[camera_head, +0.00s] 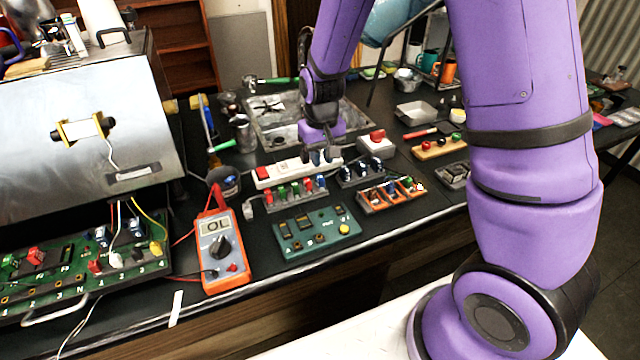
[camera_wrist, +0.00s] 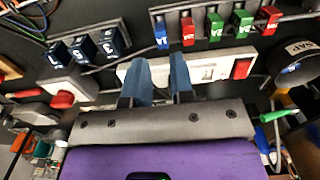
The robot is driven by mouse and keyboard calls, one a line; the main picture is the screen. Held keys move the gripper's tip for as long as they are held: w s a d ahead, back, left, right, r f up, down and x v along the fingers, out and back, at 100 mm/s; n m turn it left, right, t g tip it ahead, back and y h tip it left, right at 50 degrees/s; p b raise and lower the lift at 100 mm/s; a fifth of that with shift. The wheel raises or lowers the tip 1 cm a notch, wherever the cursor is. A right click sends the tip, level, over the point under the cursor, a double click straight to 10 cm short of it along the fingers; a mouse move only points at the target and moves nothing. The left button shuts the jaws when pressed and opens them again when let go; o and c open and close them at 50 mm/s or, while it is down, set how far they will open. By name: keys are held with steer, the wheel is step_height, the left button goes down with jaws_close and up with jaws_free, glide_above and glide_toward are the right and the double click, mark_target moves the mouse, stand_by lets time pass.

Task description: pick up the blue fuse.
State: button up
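A small blue fuse (camera_wrist: 161,33) stands upright at one end of a grey holder strip (camera_head: 285,205), beside red and green fuses. In the head view the blue fuse (camera_head: 320,183) is at the strip's right end. My gripper (camera_head: 320,157) points down over the bench behind the strip, above the white power strip (camera_head: 290,168). In the wrist view my gripper (camera_wrist: 159,58) has two blue-grey fingers apart with nothing between them. The blue fuse is beyond the fingertips, roughly in line with the gap.
Dark blocks lettered L, S and C (camera_wrist: 82,47) sit right beside the fuse strip. A white box with a red button (camera_head: 377,142), an orange board (camera_head: 392,193), a green board (camera_head: 315,232) and a multimeter (camera_head: 222,250) crowd the bench. A metal tray (camera_head: 262,135) lies behind.

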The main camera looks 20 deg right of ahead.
mark_target(321, 178)
steer(key=shift+f, duration=3.85)
jaws_close()
